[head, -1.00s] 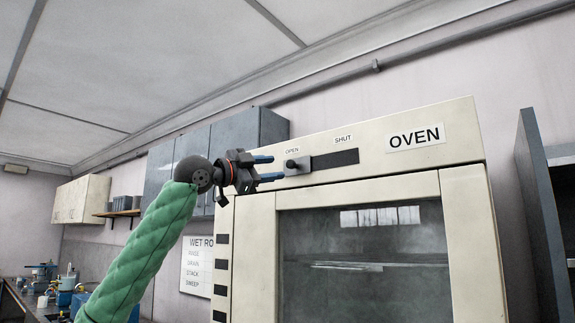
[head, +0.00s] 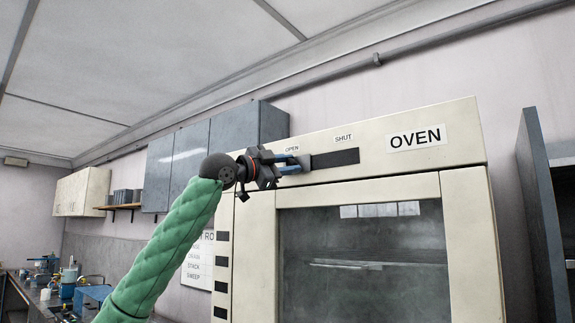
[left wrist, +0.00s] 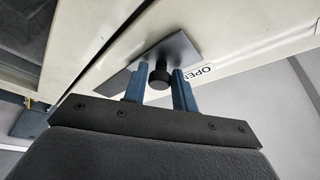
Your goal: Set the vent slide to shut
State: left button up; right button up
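The vent slide is a grey plate with a dark knob on the front panel of the cream oven (head: 459,220). In the left wrist view the knob (left wrist: 160,76) stands between the two blue fingers of my left gripper (left wrist: 160,88), with small gaps beside it, and the grey plate (left wrist: 178,52) shows behind. In the head view the gripper (head: 290,164) is at the OPEN label (head: 292,149) and hides the knob. The dark slot (head: 335,158) runs right from there, under the SHUT label (head: 343,138). My right gripper is not in view.
A grey-blue wall cabinet (head: 215,140) hangs behind my left arm. A dark open shelf unit (head: 545,210) stands to the right of the oven. A cluttered bench (head: 40,300) is at the far left. The space before the oven door is clear.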

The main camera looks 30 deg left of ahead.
pick_arm(q)
grip_shut()
jog(key=shift+d, duration=0.2)
jog(key=d, duration=0.4)
jog(key=d+p, duration=0.1)
jog(key=d, duration=0.4)
jog(key=s+d, duration=0.1)
jog(key=d, duration=0.3)
jog(key=shift+d+p, duration=0.15)
jog(key=shift+p, duration=0.15)
jog(key=shift+d, duration=0.2)
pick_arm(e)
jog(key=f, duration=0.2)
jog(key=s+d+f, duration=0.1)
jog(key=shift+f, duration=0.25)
pick_arm(q)
jog(key=shift+s, duration=0.1)
jog(key=shift+o, duration=1.7)
grip_release()
jog(key=shift+d, duration=0.1)
jog(key=shift+o, duration=0.6)
jog(key=shift+d, duration=0.25)
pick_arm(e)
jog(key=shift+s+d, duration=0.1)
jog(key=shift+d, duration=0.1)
pick_arm(q)
jog(key=shift+a, duration=0.15)
